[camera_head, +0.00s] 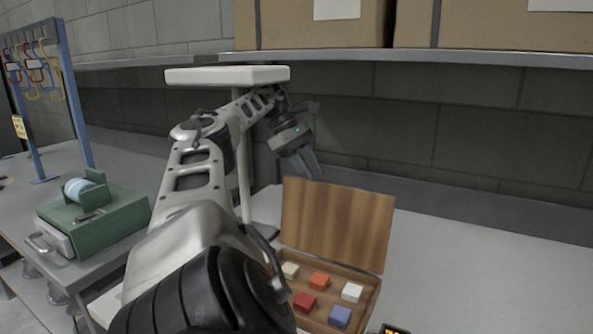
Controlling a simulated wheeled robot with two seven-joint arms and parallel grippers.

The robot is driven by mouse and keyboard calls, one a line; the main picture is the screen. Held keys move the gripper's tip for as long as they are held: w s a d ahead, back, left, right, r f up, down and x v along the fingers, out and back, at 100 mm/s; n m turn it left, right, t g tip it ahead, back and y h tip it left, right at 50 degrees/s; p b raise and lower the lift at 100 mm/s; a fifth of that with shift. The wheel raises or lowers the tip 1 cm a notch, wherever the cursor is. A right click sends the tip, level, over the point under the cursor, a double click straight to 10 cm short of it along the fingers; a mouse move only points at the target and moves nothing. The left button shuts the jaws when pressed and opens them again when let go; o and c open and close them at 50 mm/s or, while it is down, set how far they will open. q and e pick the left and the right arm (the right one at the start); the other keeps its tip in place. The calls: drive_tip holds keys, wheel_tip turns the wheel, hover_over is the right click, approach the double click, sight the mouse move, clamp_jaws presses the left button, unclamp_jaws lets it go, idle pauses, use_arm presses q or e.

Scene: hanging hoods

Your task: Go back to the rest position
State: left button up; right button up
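My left arm comes in from the lower left and reaches up and forward across the middle of the view. My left gripper (307,164) hangs at its end, fingers pointing down, above and behind the open lid of a wooden box. The fingers look close together and nothing shows between them, but whether they are open or shut is unclear at this angle. My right gripper is not in view.
The wooden box (338,225) on the pale table holds several coloured blocks, including a red one (304,301). A white stand (228,75) is behind my arm. A green tape dispenser (98,222) and a hook rack (70,95) are left. Cartons (480,25) sit on the shelf above.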

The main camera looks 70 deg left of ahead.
use_arm(q)
drive_tip(key=shift+n+g+y, duration=0.3)
drive_tip(key=shift+g+y, duration=0.3)
drive_tip(key=shift+g, duration=0.2)
drive_tip(key=s+a, duration=0.1)
drive_tip(key=s+a+f, duration=0.2)
drive_tip(key=shift+s, duration=0.3)
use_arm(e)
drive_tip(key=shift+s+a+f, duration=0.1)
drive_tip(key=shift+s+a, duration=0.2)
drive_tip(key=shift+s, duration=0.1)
use_arm(q)
drive_tip(key=shift+w, duration=0.1)
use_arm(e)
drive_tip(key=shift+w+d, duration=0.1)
